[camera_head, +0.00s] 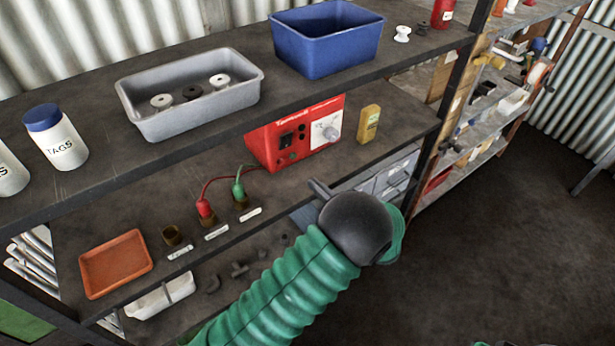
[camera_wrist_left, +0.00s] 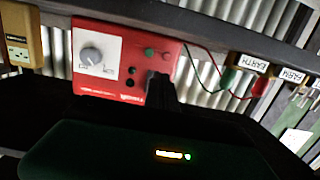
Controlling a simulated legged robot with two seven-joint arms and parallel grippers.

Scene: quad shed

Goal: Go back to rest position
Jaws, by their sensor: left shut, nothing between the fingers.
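My left gripper (camera_head: 318,187) shows at the end of the green sleeved arm, in front of the lower shelf. Its fingers are shut with nothing between them, and they point toward the red box. In the left wrist view the dark fingers (camera_wrist_left: 161,88) overlap the lower edge of the red box (camera_wrist_left: 120,62). I cannot tell whether they touch it. The red box (camera_head: 300,132) stands on the lower shelf, with a dial and a switch. My right gripper is not in view.
A red plug (camera_head: 206,212) and a green plug (camera_head: 239,193) sit at the shelf's labelled terminals, with wires to the box. A yellow device (camera_head: 369,124) stands right of the box. The upper shelf holds a grey tray (camera_head: 153,125) and a blue bin (camera_head: 325,58). Open floor lies right.

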